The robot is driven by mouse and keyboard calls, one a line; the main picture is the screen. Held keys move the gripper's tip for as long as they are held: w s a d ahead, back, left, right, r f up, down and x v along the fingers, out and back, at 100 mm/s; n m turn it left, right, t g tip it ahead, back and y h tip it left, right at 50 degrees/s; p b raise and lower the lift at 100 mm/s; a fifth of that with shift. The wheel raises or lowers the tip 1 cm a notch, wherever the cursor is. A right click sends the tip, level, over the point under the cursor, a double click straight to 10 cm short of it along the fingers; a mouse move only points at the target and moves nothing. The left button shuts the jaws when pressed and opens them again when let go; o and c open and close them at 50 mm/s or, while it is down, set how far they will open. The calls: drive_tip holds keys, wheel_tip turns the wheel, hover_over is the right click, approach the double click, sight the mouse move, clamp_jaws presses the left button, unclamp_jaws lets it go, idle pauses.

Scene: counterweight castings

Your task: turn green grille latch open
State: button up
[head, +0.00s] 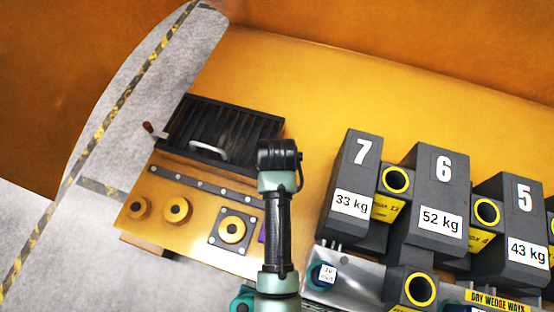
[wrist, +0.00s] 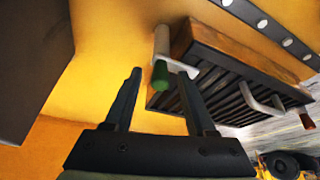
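The green-tipped grille latch (wrist: 160,75) is at the grille's near corner in the wrist view, with a pale pivot post and bracket. My gripper (wrist: 159,73) is open and empty. The green tip appears between its two fingertips in the picture; I see no contact and cannot tell the gap in depth. The black slatted grille (wrist: 225,97) lies right of the fingers; it also shows in the head view (head: 238,124). My arm hides the gripper and the green latch in the head view.
The grille has a pale pull handle (head: 209,152) and a brown-tipped latch (head: 149,128) at its other end. Dark numbered castings (head: 436,198) stand to the right. The yellow surface behind the grille is clear.

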clamp_jaws()
drive_tip(key=shift+n, duration=0.4)
drive_tip(key=n+y, duration=0.1)
drive_tip(key=n, duration=0.2)
drive_tip(key=shift+n+y+p, duration=0.4)
drive_tip(key=n+g+y+b, duration=0.1)
drive_tip(key=n, duration=0.3)
drive_tip(key=shift+w+d, duration=0.1)
drive_tip(key=n+g+b, duration=0.1)
drive_tip(key=n, duration=0.2)
drive_tip(key=n+g+y+b, duration=0.1)
drive_tip(key=n, duration=0.1)
drive_tip(key=shift+f+n+b, duration=0.1)
drive_tip(key=shift+n+b, duration=0.2)
drive_tip(key=shift+n, duration=0.1)
drive_tip(key=shift+n+g+y+b, duration=0.4)
drive_tip(key=shift+n+g+b, duration=0.5)
drive_tip(key=shift+n, duration=0.8)
